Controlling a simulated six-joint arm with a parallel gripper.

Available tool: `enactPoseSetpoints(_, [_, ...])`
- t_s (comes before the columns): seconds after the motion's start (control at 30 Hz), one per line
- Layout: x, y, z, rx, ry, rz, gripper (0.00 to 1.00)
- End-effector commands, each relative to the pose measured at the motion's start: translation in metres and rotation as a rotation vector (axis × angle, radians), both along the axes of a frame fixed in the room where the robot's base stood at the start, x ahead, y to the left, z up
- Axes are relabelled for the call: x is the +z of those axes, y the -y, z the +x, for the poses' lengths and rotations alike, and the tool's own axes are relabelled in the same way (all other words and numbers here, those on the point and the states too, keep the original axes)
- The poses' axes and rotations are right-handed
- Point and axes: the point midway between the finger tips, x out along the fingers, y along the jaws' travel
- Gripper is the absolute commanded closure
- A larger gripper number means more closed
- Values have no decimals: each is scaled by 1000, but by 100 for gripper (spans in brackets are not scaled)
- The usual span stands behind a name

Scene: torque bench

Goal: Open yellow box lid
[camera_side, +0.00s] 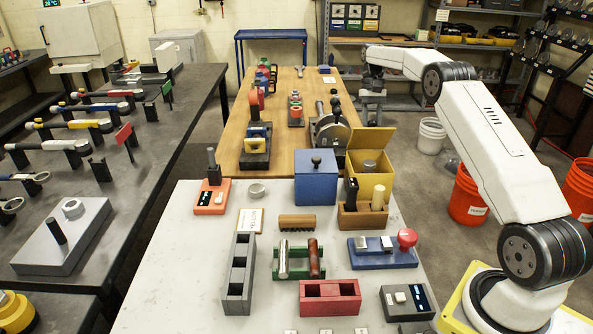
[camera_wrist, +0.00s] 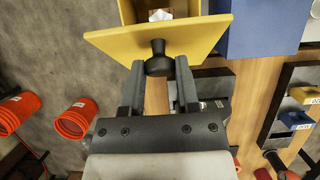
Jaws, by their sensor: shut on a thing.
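The yellow box (camera_side: 380,186) stands on the light table, right of the blue box, with a grey-white object inside. Its yellow lid (camera_side: 371,137) is swung up, standing roughly upright at the box's far side. In the wrist view the lid (camera_wrist: 205,38) spans the top, with part of the open box beyond it. The lid's black knob (camera_wrist: 158,58) sits between the fingers of my gripper (camera_wrist: 159,70), which is shut on it. In the side view my gripper (camera_side: 372,115) is behind the lid, its fingertips mostly hidden.
The blue box (camera_side: 316,182) stands close to the left of the yellow box. A wooden holder (camera_side: 376,219) with upright handles is just in front. A clamp-like metal device (camera_side: 331,130) sits on the wooden table behind. Orange buckets (camera_side: 467,195) stand on the floor to the right.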

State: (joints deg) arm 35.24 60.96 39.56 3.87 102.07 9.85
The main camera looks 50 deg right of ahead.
Motion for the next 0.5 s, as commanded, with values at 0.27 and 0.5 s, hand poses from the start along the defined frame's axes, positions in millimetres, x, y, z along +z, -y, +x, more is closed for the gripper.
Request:
enactPoseSetpoints(0.27, [0, 0, 1, 1, -7, 10, 100])
enactPoseSetpoints(0.5, [0, 0, 1, 1, -10, 13, 41])
